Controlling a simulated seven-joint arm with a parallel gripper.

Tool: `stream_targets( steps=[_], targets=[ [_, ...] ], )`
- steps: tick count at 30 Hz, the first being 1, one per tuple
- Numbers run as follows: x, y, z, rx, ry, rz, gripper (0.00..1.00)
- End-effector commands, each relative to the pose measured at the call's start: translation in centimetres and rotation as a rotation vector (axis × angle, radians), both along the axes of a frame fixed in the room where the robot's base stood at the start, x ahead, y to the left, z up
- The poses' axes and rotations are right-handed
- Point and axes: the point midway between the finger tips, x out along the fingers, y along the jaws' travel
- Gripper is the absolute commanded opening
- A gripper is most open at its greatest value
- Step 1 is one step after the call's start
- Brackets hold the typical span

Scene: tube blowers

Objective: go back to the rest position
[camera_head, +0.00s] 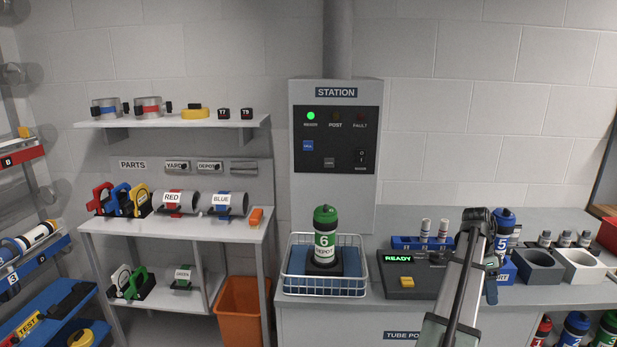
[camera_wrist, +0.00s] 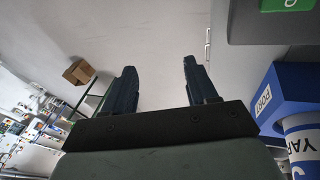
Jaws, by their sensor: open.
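My gripper (camera_wrist: 158,78) shows in the wrist view with its two dark fingers apart and nothing between them. Behind the fingers is a plain grey surface. In the head view my arm reaches up from the bottom to the right part of the bench. Its end is beside a blue-capped tube marked 5 (camera_head: 505,222), and hides part of it; I cannot tell there whether they touch. In the wrist view a blue block labelled PORT (camera_wrist: 272,98) and a white-and-blue tube (camera_wrist: 303,148) are at the right, outside the fingers.
A green-capped tube marked 6 (camera_head: 325,238) stands upright in a wire basket (camera_head: 290,287). A panel reading READY (camera_head: 400,280) sits right of it. The STATION box (camera_head: 335,150) shows a green light. Shelves with tubes stand left.

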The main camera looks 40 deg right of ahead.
Motion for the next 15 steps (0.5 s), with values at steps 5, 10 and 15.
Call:
stream_targets(
  steps=[5,10,15],
  targets=[
    [1.6,4.7,-7.2,0.153,-0.056,0.119,0.57],
    [2.8,8.8,-12.3,0.280,-0.112,0.219,0.57],
    [3.7,13.1,-16.7,0.396,-0.170,0.306,0.57]
  ],
)
